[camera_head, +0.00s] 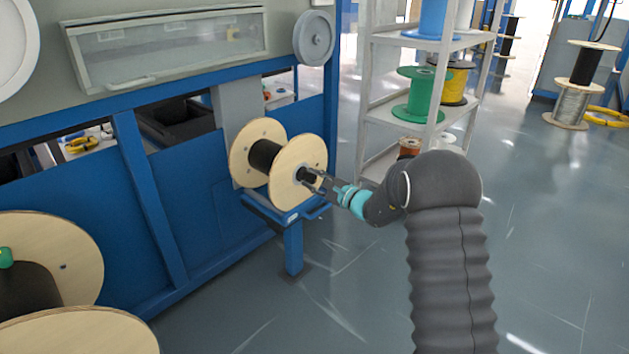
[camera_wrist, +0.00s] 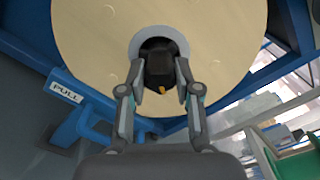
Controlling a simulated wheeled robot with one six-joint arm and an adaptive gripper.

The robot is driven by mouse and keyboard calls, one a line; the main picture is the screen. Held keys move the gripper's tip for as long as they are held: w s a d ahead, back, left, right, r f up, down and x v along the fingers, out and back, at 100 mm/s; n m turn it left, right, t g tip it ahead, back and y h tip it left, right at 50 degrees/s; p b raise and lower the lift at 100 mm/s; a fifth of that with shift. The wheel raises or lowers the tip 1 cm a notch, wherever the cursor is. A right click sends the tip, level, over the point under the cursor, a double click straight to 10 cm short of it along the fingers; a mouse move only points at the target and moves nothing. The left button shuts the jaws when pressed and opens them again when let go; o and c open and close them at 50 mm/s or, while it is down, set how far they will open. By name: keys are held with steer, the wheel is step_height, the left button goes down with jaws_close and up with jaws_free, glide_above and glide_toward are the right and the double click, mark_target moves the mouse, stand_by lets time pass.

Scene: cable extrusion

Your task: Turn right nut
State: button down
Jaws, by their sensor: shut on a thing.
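The right nut (camera_wrist: 159,62) is a dark piece at the centre of the spool's near face, inside a grey ring. In the head view it shows as a small dark knob (camera_head: 303,174) at the spool's hub. The spool (camera_head: 258,137) has wooden flanges and a dark wound core, and it sits on a blue machine stand. My gripper (camera_head: 313,180) reaches the hub from the right. In the wrist view my gripper (camera_wrist: 160,80) has one finger on each side of the nut and is shut on it. The nut's far side is hidden.
A blue bracket marked PULL (camera_wrist: 66,92) lies below left of the spool in the wrist view. A shelf (camera_head: 377,113) with a green spool (camera_head: 422,88) and other spools stands at the right. The floor (camera_head: 540,230) at the right is clear.

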steer(key=m, duration=0.4)
steer(key=shift+s+a+m+p, duration=0.1)
steer(key=shift+m+p, duration=0.2)
steer(key=m+p, duration=0.1)
steer(key=m, duration=0.3)
steer(key=shift+p, duration=0.35)
steer(key=m+p, duration=0.2)
steer(key=m, duration=0.3)
steer(key=m+p, duration=0.3)
steer(key=m, duration=0.1)
steer(key=shift+s+a+m, duration=0.1)
steer(key=shift+m, duration=0.2)
steer(key=m+p, duration=0.3)
steer(key=m, duration=0.2)
steer(key=m+p, duration=0.3)
steer(key=m, duration=0.2)
steer(key=m+p, duration=0.1)
steer(key=m, duration=0.3)
steer(key=shift+f, duration=0.1)
steer(key=shift+m+p, duration=0.3)
steer(key=shift+m, duration=2)
